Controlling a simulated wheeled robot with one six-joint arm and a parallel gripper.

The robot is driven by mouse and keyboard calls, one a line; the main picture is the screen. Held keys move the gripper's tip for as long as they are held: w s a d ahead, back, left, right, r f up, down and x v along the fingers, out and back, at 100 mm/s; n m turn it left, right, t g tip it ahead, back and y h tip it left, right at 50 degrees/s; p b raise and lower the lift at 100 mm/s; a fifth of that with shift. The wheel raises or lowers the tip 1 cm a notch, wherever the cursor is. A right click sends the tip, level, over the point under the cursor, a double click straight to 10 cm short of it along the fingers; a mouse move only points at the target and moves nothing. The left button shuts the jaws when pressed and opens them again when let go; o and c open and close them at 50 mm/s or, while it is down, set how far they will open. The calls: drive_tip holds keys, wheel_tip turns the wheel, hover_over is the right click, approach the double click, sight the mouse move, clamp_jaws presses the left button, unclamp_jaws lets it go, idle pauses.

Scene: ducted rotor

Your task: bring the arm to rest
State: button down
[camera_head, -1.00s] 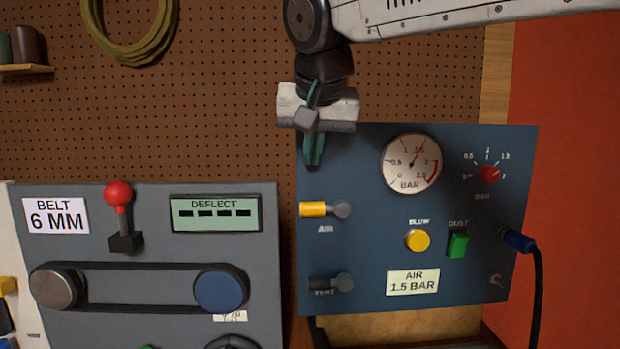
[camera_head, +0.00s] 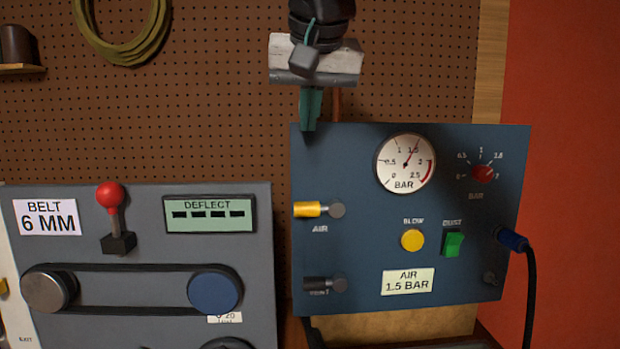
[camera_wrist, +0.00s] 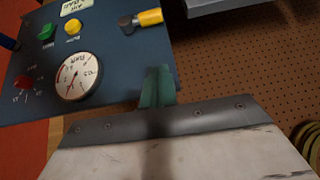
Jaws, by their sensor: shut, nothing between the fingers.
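My gripper (camera_head: 309,126) hangs pointing down at the top left edge of the blue air panel (camera_head: 360,250) in the head view. Its green fingers are together with nothing between them. In the wrist view the closed fingers (camera_wrist: 157,85) show in front of the panel's edge, with the pegboard beside them. I cannot tell whether the fingertips touch the panel. The upper part of my arm is out of the head view.
The air panel carries a gauge (camera_head: 405,163), a red knob (camera_head: 483,173), a yellow AIR valve (camera_head: 308,209), a yellow button (camera_head: 412,240) and a green switch (camera_head: 453,243). The belt panel (camera_head: 150,260) with a red-topped lever (camera_head: 110,196) stands left. Bare pegboard (camera_head: 200,90) lies above.

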drive_tip(key=s+d+f+g, duration=0.2)
drive_tip(key=s+d+f, duration=0.9)
drive_tip(key=d+f, duration=0.2)
drive_tip(key=s+d+f+m+g+h, duration=0.1)
drive_tip(key=s+d+f+g, duration=0.2)
drive_tip(key=s+d+f, duration=0.8)
wheel_tip(320, 180, down, 7)
drive_tip(key=d, duration=0.3)
drive_tip(key=shift+r+g, duration=0.15)
drive_tip(key=shift+g, duration=0.15)
